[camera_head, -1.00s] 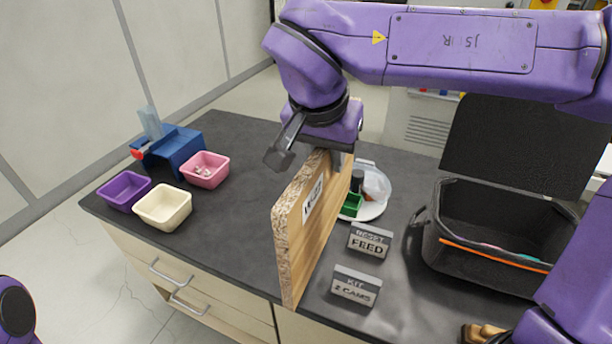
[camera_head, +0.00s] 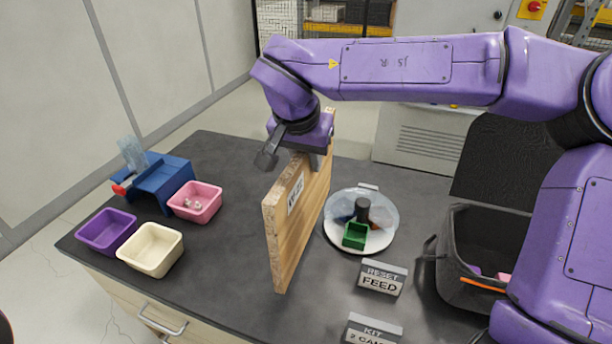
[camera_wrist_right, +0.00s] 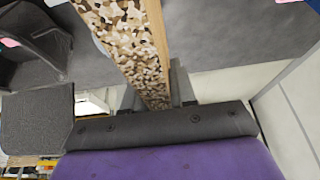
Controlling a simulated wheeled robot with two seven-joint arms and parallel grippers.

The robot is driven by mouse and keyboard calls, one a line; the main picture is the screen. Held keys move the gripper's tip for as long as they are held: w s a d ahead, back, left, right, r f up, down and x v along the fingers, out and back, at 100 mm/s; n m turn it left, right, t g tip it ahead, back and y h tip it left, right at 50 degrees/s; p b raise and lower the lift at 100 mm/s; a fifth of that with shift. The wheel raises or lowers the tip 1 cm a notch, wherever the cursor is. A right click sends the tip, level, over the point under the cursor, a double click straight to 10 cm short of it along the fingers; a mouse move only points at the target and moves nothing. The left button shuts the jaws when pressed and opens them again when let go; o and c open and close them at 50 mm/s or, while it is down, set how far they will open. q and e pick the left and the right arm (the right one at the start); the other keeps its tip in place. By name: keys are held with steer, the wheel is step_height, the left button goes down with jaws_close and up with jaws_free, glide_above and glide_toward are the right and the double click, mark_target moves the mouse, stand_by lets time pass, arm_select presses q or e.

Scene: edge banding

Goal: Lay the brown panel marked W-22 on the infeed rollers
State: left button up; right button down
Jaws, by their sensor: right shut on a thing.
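A wood-coloured panel (camera_head: 308,212) with a speckled chipboard edge stands upright on edge over the dark worktop. A white label (camera_head: 296,192) is on its broad face, too small to read for certain. My right gripper (camera_head: 318,160) is shut on the panel's top edge. In the right wrist view, the panel's speckled edge (camera_wrist_right: 140,55) runs between the fingers of my right gripper (camera_wrist_right: 154,97). I cannot tell whether the panel's lower edge touches the worktop. No infeed rollers are recognisable. My left gripper is out of view.
The worktop (camera_head: 225,240) holds purple (camera_head: 107,232), cream (camera_head: 152,250) and pink (camera_head: 196,203) bins by a blue device (camera_head: 160,182) at left.

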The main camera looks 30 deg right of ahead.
steer(key=w+d+f+p, duration=0.1)
steer(key=w+d+f, duration=0.2)
steer(key=w+f, duration=0.4)
steer(key=shift+f, duration=1.55)
steer(key=shift+p, duration=0.3)
steer(key=c, duration=1.2)
jaws_free()
steer(key=shift+s+d+f, duration=0.1)
steer(key=shift+f, duration=0.1)
steer(key=shift+o, duration=1.4)
steer(key=shift+r, duration=0.1)
